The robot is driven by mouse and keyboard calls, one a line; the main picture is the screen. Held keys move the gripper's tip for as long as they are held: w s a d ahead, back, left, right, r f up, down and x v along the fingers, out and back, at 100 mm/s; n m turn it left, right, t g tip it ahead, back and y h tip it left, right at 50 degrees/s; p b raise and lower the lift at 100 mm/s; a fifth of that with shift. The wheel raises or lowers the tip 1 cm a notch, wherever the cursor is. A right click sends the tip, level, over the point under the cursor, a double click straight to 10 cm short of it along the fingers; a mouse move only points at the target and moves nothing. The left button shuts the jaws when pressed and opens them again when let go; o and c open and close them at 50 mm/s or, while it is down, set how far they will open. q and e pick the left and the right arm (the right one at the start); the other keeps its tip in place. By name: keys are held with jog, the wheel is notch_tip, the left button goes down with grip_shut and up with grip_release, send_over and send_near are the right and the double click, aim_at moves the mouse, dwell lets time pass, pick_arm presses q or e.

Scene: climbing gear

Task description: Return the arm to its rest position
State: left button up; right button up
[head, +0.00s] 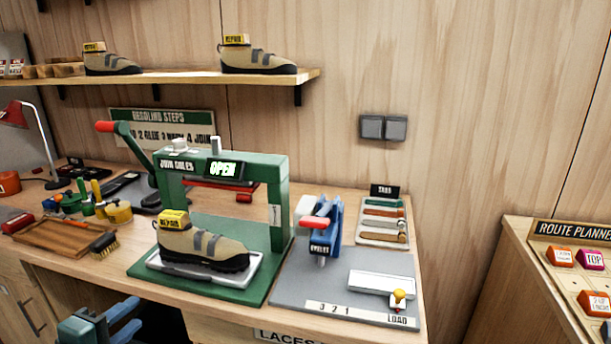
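My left gripper (133,313) shows at the bottom left, in front of the bench's front edge and below the bench top. Its two blue fingers stand apart with nothing seen between them, so it looks open and empty. Most of the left arm is outside the picture. My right gripper and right arm are not in view.
A green press (280,205) reading "OPEN" stands on the bench, with a tagged climbing shoe (203,245) on its plate. A blue eyelet tool (327,232) stands to its right. A wooden tray (62,236) and brush (104,244) lie left, near the front edge.

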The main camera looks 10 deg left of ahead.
pick_arm(q)
jog(key=s+d+f+m+g+p, duration=0.2)
jog(key=d+f+m+g+p, duration=0.15)
jog(key=d+f+m, duration=0.8)
jog(key=s+d+f+m+h, duration=0.1)
jog(key=s+d+f+m, duration=0.2)
jog(key=s+d+m, duration=0.1)
jog(key=s+d+f+m+g+h, duration=0.1)
jog(key=s+d+f+m, duration=0.2)
jog(key=d, duration=0.4)
jog(key=shift+s+m, duration=0.45)
jog(key=shift+m, duration=0.2)
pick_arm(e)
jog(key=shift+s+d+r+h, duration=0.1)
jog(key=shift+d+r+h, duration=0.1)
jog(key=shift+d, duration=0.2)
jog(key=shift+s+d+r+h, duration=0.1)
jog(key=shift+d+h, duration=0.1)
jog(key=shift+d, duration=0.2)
pick_arm(q)
jog(key=shift+d, duration=0.1)
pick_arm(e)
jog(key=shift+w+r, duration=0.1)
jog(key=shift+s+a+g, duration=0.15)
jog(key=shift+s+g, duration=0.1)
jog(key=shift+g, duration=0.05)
